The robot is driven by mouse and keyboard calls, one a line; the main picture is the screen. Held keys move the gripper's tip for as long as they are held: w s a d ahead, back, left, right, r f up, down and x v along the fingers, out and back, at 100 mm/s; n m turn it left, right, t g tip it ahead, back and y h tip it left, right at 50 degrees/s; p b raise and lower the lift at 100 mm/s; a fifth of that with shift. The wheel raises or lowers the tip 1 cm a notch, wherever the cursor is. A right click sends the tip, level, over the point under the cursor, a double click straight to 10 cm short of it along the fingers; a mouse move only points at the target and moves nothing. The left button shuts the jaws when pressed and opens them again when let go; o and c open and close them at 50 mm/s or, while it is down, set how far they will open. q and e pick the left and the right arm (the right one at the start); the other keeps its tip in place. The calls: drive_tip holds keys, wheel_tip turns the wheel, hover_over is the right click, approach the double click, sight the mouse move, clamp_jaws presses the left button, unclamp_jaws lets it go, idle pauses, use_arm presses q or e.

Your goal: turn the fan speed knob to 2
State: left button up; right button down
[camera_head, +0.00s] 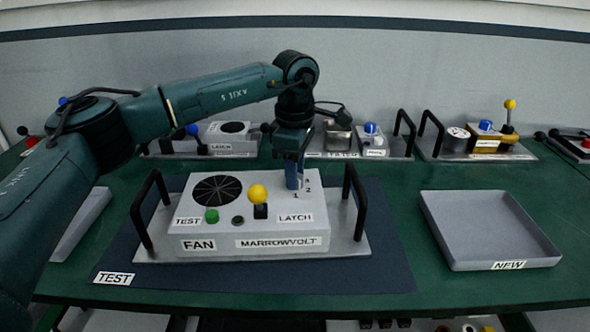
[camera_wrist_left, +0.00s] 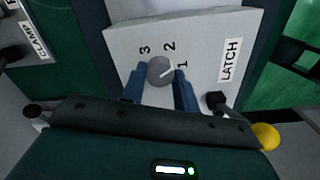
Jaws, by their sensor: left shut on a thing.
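The fan unit (camera_head: 250,225) is a light grey box labelled FAN and MARROWVOLT, with a round black grille, a green button and a yellow-tipped latch lever (camera_head: 258,195). Its grey speed knob (camera_wrist_left: 159,71) shows in the left wrist view, with the numbers 1, 2 and 3 around it. The knob's white pointer line points at about 1. My left gripper (camera_head: 294,180) comes down over the knob, and its blue fingers (camera_wrist_left: 159,88) are shut on the knob's two sides. In the head view the fingers hide the knob. My right gripper is in neither view.
Black handles (camera_head: 147,208) stand at both ends of the unit's base plate. The unit sits on a dark TEST mat (camera_head: 380,265). An empty grey NEW tray (camera_head: 490,228) lies to the right. Other modules (camera_head: 480,143) line the back of the green table.

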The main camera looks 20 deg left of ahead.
use_arm(q)
drive_tip(key=n, duration=0.5)
drive_tip(key=shift+n, duration=0.3)
idle(0.4)
drive_tip(key=o, duration=1)
wheel_tip(320, 180, up, 13)
drive_tip(key=shift+r, duration=0.15)
